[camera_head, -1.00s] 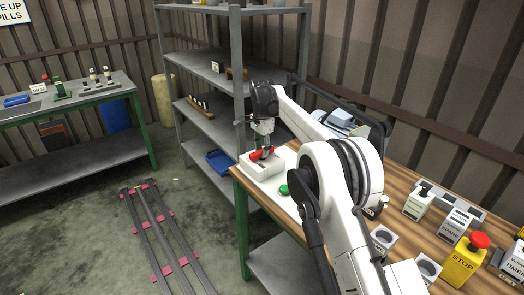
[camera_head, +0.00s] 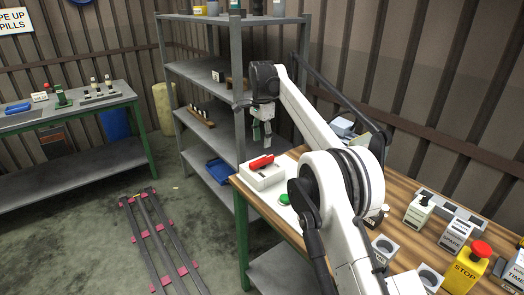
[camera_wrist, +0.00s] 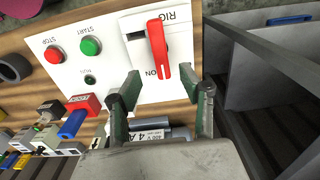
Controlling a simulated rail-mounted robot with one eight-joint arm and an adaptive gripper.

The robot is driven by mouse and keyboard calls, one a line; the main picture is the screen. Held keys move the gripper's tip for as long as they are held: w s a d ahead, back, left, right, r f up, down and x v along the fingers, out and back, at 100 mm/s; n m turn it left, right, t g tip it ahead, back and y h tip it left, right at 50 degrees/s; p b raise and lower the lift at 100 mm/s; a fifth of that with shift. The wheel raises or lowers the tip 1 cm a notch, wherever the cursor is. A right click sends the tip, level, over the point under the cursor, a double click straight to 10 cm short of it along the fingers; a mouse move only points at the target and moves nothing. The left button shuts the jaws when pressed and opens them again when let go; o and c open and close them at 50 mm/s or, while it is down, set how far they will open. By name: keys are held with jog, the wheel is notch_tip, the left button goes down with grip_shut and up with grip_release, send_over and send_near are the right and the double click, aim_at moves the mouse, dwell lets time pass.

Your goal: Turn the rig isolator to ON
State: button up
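The rig isolator is a white box (camera_head: 262,177) with a red handle (camera_head: 262,161) on the near left corner of the wooden bench. In the wrist view the red handle (camera_wrist: 157,50) lies lengthwise down the white panel, its lower end just beside the printed word ON. "RIG" is printed near its upper end. My gripper (camera_head: 262,140) hangs above the box, apart from the handle. In the wrist view my gripper (camera_wrist: 165,93) is open and empty, with its two green-padded fingers wide apart, below the handle's end in the picture.
A green START button (camera_wrist: 90,46) and a red button (camera_wrist: 54,54) sit on the panel beside the isolator. A yellow STOP box (camera_head: 465,270) and several labelled boxes stand on the bench at right. A grey shelf rack (camera_head: 238,70) stands close behind my gripper.

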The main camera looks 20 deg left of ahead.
jog(key=shift+r, duration=1.5)
jog(key=s+d+r+n+t, duration=0.1)
jog(key=s+d+r, duration=0.1)
jog(key=d+r, duration=0.75)
jog(key=s+d+r+n+t, duration=0.1)
jog(key=s+d+r, duration=0.2)
jog(key=d+r, duration=0.7)
jog(key=s+d+f+n+t+y, duration=0.1)
jog(key=s+d, duration=0.5)
jog(key=d, duration=0.5)
jog(key=s+d+f+n+t, duration=0.1)
jog(key=s+d+f, duration=0.1)
jog(key=s+d, duration=0.55)
jog(key=s+d+f+n+t, duration=0.1)
jog(key=s+d+f, duration=0.3)
jog(key=s, duration=0.6)
jog(key=s+d+f+n+t, duration=0.1)
jog(key=s+d+f, duration=0.2)
jog(key=s+f, duration=0.2)
jog(key=s+d+f+t+h, duration=0.1)
jog(key=s+d+f, duration=0.3)
jog(key=s, duration=0.6)
jog(key=shift+d+f+n, duration=0.25)
jog(key=shift+f+n, duration=0.15)
jog(key=shift+f, duration=0.5)
